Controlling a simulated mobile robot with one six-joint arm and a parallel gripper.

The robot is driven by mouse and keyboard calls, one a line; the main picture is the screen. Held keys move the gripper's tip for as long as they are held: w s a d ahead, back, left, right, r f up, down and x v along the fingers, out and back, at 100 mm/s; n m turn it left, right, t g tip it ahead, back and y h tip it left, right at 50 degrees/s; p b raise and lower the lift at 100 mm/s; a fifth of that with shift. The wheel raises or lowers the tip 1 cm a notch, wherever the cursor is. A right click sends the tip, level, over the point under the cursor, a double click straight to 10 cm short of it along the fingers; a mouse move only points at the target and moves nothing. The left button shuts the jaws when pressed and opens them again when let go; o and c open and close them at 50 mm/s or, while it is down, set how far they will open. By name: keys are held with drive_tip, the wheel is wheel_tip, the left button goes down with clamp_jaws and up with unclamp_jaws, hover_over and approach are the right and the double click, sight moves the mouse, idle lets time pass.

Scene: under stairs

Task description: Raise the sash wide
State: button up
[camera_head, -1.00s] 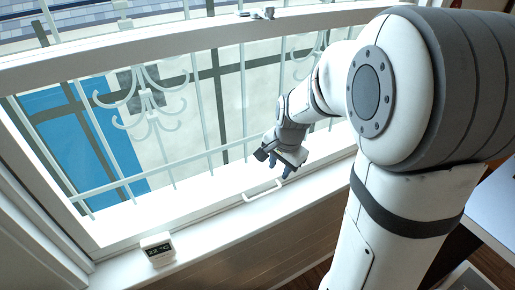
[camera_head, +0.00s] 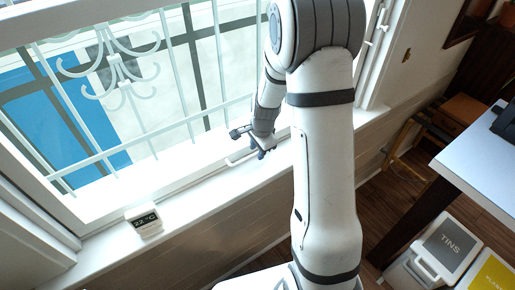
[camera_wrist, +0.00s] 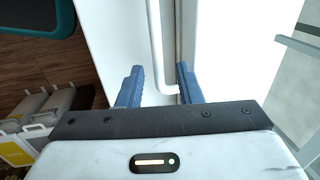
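The white-framed window sash fills the left of the head view, its bottom rail (camera_head: 190,178) down along the sill. A slim white bar handle (camera_head: 240,158) sits on this rail; it also shows in the wrist view (camera_wrist: 155,45). My gripper (camera_head: 262,148) is at the right end of the handle. In the wrist view my gripper (camera_wrist: 160,70) is open, with a blue finger on either side of the bent handle end. Gaps show between the fingers and the handle. Whether the handle lies deep between the fingers is hard to tell.
A small white digital clock (camera_head: 147,222) stands on the sill (camera_head: 190,212) left of the handle. A white decorative grille (camera_head: 120,75) is behind the glass. At right are a pale table (camera_head: 480,160), a wooden chair (camera_head: 430,135) and bins marked TINS (camera_head: 448,245) and yellow (camera_head: 492,275).

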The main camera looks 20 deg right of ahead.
clamp_jaws()
idle(0.4)
idle(1.1)
